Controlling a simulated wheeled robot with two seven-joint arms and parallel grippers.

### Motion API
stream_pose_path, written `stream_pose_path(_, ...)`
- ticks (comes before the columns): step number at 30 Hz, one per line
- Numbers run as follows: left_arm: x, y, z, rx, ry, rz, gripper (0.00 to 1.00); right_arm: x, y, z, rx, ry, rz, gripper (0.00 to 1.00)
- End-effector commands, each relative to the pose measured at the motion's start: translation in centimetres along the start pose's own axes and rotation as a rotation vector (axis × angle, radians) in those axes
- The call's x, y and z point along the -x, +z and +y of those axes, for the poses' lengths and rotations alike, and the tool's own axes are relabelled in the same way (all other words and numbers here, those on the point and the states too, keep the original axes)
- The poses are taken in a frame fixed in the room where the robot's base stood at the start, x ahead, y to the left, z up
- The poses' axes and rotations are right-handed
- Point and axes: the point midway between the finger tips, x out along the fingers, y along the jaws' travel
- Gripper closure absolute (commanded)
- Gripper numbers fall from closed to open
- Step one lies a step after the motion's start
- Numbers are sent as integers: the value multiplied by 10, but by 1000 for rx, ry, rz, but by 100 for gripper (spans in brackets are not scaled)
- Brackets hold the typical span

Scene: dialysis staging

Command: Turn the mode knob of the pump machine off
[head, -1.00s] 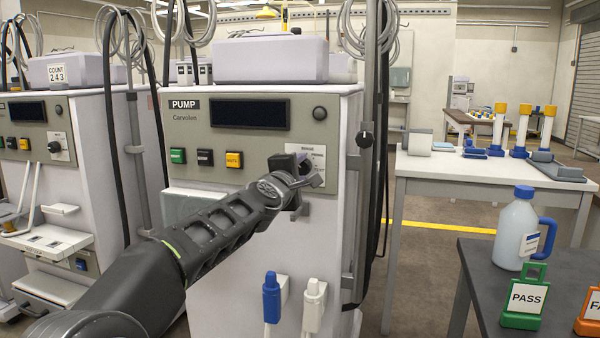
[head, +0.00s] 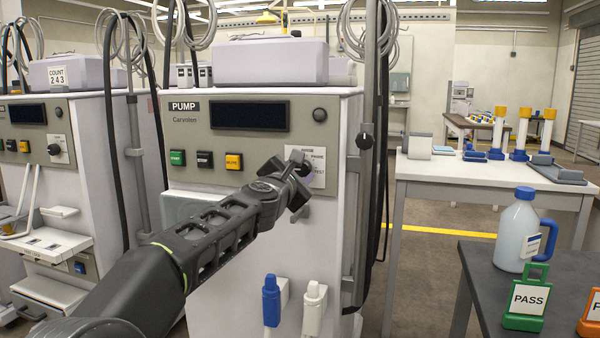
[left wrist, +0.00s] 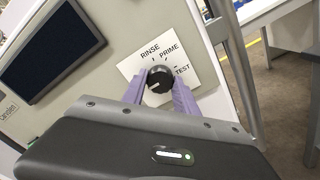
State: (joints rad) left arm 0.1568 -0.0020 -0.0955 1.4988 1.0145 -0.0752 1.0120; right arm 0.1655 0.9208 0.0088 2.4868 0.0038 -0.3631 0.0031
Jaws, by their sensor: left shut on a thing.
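The pump machine (head: 262,225) stands in the middle of the head view, with a PUMP label and a dark screen. Its mode knob (left wrist: 159,79) is round and black on a white plate (left wrist: 137,67) marked RINSE, PRIME and TEST. A light mark shows on the knob's lower left side. The plate (head: 319,156) also shows in the head view, where my gripper mostly hides the knob. My left gripper (head: 299,170) is at the plate. In the left wrist view its pale purple fingers (left wrist: 158,90) lie on both sides of the knob, shut on it. My right gripper is out of view.
Green, black and yellow buttons (head: 204,159) sit left of the gripper. A pole (head: 365,180) with hoses stands close on the right. Blue and white connectors (head: 271,299) hang below. A dark table (head: 480,262) with a jug (head: 515,232) is at right.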

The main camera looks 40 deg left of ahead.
Motion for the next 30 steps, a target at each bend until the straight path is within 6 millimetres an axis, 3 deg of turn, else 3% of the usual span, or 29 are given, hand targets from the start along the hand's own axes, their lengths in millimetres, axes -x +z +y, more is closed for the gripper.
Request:
stream_pose_path(11,0,-1,-1,10,-2,1,100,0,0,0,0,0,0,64)
stream_pose_path(12,0,-1,-1,10,-2,1,63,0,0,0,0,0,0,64)
stream_pose_path(20,0,-1,0,8,-1,1,43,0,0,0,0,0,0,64)
stream_pose_path(30,5,0,1,7,1,0,43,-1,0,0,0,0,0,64)
